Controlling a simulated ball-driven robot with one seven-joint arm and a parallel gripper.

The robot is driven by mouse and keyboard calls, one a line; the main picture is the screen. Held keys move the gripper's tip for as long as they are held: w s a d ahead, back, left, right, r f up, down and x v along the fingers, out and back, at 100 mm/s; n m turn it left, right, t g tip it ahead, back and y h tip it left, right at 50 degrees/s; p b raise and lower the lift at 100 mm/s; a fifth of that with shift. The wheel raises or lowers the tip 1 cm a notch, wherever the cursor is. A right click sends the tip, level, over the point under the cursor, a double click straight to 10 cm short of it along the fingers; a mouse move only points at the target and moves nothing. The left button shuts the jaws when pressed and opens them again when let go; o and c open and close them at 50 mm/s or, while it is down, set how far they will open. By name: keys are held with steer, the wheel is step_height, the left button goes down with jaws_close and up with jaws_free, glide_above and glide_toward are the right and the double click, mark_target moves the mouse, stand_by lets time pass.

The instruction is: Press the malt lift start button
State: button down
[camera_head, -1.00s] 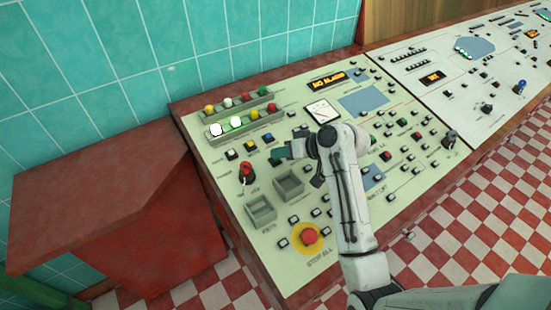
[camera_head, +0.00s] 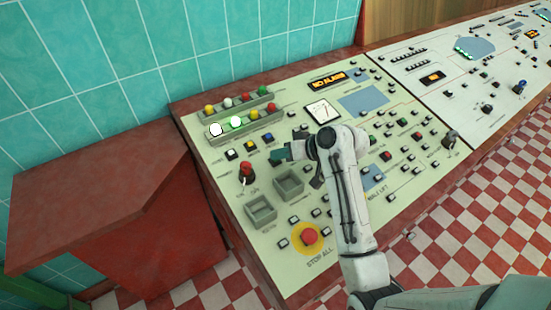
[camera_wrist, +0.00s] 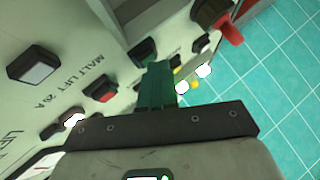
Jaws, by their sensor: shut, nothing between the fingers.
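The label MALT LIFT 20 A shows on the cream panel (camera_wrist: 38,105) in the wrist view. A red button (camera_wrist: 103,90) sits beside the label, and a dark green button (camera_wrist: 145,50) sits above and to the right of it. My gripper (camera_wrist: 158,66) is shut, its green fingers together and empty. The fingertips are right at the green button and cover part of its lower edge; I cannot tell whether they touch it. In the head view my gripper (camera_head: 279,157) is low over the left console, and my arm hides the panel around it.
A red stop-all button (camera_head: 309,236) on a yellow ring is near the front edge. A red-knobbed switch (camera_head: 246,171) and two grey recessed boxes (camera_head: 289,182) lie left and below the gripper. Rows of coloured lamps (camera_head: 240,115) stand behind. A second white console (camera_head: 460,75) adjoins on the right.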

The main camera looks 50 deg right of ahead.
steer(key=shift+r, duration=0.15)
steer(key=shift+s+r+p, duration=0.15)
steer(key=shift+r+p, duration=0.45)
steer(key=shift+p, duration=0.3)
steer(key=r+p, duration=0.2)
steer(key=s+r+p, duration=0.1)
steer(key=r+p, duration=0.2)
steer(key=shift+a, duration=0.2)
stand_by(0.6)
